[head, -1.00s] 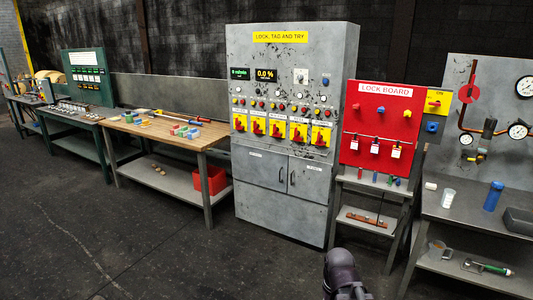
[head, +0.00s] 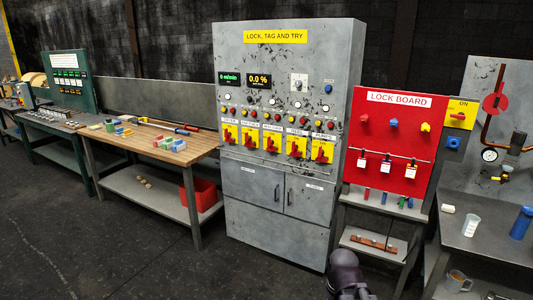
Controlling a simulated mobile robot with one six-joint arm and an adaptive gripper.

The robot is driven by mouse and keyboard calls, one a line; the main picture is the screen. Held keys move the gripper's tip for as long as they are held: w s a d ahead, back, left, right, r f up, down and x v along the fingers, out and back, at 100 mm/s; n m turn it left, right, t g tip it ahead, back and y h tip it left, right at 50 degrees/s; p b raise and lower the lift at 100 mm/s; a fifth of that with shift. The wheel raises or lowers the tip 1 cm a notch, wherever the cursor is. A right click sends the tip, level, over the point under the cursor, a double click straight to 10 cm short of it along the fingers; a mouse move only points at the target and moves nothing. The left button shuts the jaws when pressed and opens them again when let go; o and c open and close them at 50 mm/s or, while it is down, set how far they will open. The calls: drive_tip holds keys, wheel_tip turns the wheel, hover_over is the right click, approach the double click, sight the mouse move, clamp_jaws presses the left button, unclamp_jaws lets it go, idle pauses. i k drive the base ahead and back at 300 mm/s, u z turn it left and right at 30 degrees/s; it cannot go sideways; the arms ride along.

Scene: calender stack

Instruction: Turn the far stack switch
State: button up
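A grey control cabinet (head: 235,200) under a yellow "LOCK, TAG AND TRY" sign stands ahead of me. Its front carries a row of several red rotary switches on yellow plates: the leftmost (head: 229,135), the middle one (head: 272,142) and the rightmost (head: 322,152) among them. Small white labels sit above the switches, too small to read surely, so I cannot tell which is the far stack switch. A dark part of my arm shows at the bottom, well short of the cabinet. My gripper's fingers are not visible.
A red lock board (head: 375,143) with padlocks and tags stands right of the cabinet. A yellow "ON" switch plate (head: 460,114) is beside it. A grey bench (head: 490,246) is at the right, a wooden workbench (head: 195,151) at the left. Open floor (head: 150,255) lies in front.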

sight(248, 142)
drive_tip(key=u, duration=0.3)
drive_tip(key=i, duration=1.75)
drive_tip(key=u, duration=0.35)
